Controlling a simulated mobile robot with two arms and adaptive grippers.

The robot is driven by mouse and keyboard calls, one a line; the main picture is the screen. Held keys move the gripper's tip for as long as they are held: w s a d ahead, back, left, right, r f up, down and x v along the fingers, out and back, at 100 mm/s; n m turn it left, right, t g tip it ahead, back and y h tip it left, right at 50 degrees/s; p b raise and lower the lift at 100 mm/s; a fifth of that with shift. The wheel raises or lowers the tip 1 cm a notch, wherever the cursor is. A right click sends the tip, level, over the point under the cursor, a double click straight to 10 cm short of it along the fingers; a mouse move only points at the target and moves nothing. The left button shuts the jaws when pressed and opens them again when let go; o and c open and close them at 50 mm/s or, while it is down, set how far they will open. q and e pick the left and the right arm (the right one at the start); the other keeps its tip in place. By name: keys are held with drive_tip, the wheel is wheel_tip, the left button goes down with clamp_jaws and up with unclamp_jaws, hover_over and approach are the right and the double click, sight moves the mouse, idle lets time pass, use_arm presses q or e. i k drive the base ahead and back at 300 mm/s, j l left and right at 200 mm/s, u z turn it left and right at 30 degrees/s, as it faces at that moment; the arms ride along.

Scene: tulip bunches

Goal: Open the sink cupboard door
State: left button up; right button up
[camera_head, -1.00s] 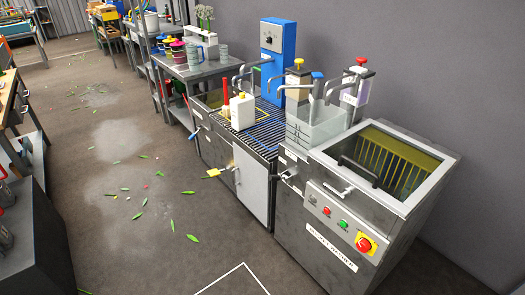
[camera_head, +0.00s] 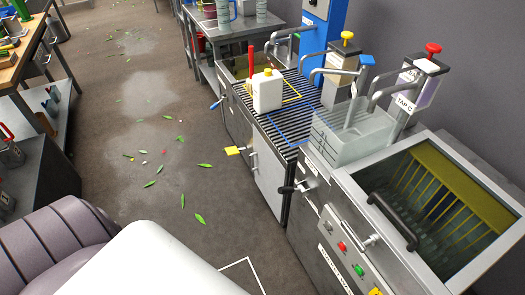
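The sink unit has a slatted steel top (camera_head: 290,128) and stands against the wall right of centre. A pale grey cupboard door (camera_head: 270,185) on its front looks shut, flush with the unit. A small metal handle (camera_head: 252,160) is near the door's left edge, and a yellow tag (camera_head: 234,150) sticks out beside it. Neither of my grippers shows. A white and grey-purple part of my own arm fills the lower left corner, well apart from the door.
A white bottle (camera_head: 268,92) stands on the slats. Leaves lie scattered on the otherwise clear floor (camera_head: 150,120). A dark cabinet (camera_head: 45,170) is at left.

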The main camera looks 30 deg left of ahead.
sight(270, 175)
drive_tip(key=i+j, duration=0.15)
drive_tip(key=j, duration=0.15)
drive_tip(key=i+j+z, duration=0.1)
drive_tip(key=j, duration=0.25)
drive_tip(key=i+j, duration=0.2)
drive_tip(key=j, duration=0.15)
drive_tip(key=i+j+z, duration=0.1)
drive_tip(key=i+j, duration=0.2)
drive_tip(key=j, duration=0.35)
drive_tip(key=i+j+z, duration=0.1)
drive_tip(key=j, duration=0.25)
drive_tip(key=i, duration=0.05)
